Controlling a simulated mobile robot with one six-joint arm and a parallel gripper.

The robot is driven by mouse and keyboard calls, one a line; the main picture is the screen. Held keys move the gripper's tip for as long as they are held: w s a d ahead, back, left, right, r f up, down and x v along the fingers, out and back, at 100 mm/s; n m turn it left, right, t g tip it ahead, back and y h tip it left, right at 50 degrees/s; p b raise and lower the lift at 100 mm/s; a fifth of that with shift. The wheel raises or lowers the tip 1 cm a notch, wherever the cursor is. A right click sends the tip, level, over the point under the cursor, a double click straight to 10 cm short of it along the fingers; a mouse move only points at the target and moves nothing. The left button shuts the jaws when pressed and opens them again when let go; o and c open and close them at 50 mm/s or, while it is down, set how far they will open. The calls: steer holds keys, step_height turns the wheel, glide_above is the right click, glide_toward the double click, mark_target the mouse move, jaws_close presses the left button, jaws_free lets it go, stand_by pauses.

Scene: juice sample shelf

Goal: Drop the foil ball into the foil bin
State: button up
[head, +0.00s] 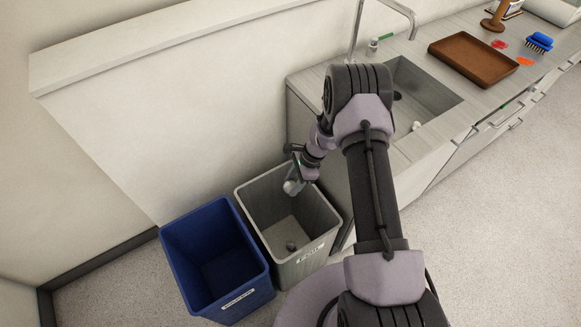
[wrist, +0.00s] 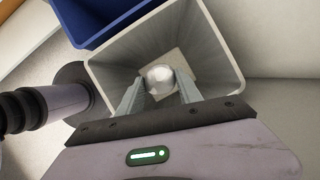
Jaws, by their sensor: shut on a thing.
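The silvery foil ball (wrist: 160,77) is between the fingertips of my gripper (wrist: 162,92) in the wrist view. My gripper is shut on it. In the head view my gripper (head: 293,186) points down into the grey foil bin (head: 262,230), close to its back rim. The bin has a label on its front that appears to read "FOIL". It is open at the top, and its wall also shows in the wrist view (wrist: 112,72) around the ball. A small dark grey round spot (head: 291,246) shows low inside the bin; I cannot tell what it is.
A blue bin (head: 215,255) with an unclear label stands just left of the grey bin. A counter with a sink (head: 425,90) is on the right, bearing a brown tray (head: 473,58) and a blue brush (head: 539,42). A wall rises behind the bins.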

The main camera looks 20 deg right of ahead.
step_height(320, 180, down, 7)
steer(key=b, duration=0.3)
steer(key=shift+b, duration=0.3)
steer(key=o, duration=1.4)
steer(key=shift+r, duration=0.15)
steer(key=p+v, duration=0.3)
steer(key=v, duration=0.4)
steer(key=shift+r, duration=0.25)
steer(key=shift+d, duration=0.1)
